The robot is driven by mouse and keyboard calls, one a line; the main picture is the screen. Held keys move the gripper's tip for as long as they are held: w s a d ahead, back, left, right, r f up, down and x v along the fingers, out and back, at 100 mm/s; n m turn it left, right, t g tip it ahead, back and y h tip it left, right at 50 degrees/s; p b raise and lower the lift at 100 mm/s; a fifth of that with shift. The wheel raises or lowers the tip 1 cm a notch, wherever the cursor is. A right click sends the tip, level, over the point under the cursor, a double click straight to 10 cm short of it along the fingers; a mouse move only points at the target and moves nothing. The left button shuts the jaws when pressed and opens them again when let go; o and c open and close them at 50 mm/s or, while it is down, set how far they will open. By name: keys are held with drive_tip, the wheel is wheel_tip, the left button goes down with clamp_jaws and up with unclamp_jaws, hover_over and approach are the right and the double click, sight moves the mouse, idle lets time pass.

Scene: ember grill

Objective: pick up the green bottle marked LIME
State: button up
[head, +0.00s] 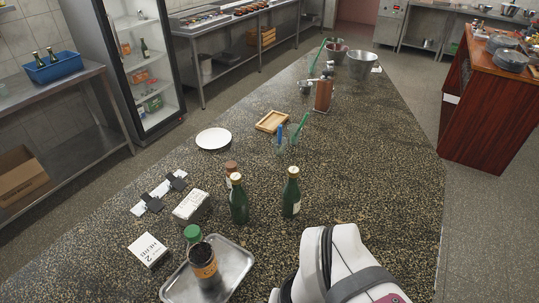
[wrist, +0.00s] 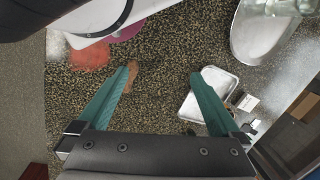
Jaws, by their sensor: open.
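Two dark green bottles with pale caps stand upright on the speckled counter in the head view, a left one (head: 238,203) and a right one (head: 291,194) with a pale label patch. A dark bottle with a green cap and orange label (head: 204,264) stands on a metal tray (head: 236,262). I cannot read LIME on any of them. In the wrist view my gripper (wrist: 163,73) is open, its teal fingers apart with only counter between them. It does not show in the head view, and no whole green bottle is clear in the wrist view.
A white card marked HERB 2 (head: 149,250), a pale box (head: 191,206) and black clips (head: 152,203) lie left of the bottles. A reddish-brown-topped bottle (head: 230,168) stands close behind the left green one. A white plate (head: 213,138) and wooden tray (head: 271,121) lie farther back.

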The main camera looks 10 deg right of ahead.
drive_tip(key=c, duration=0.5)
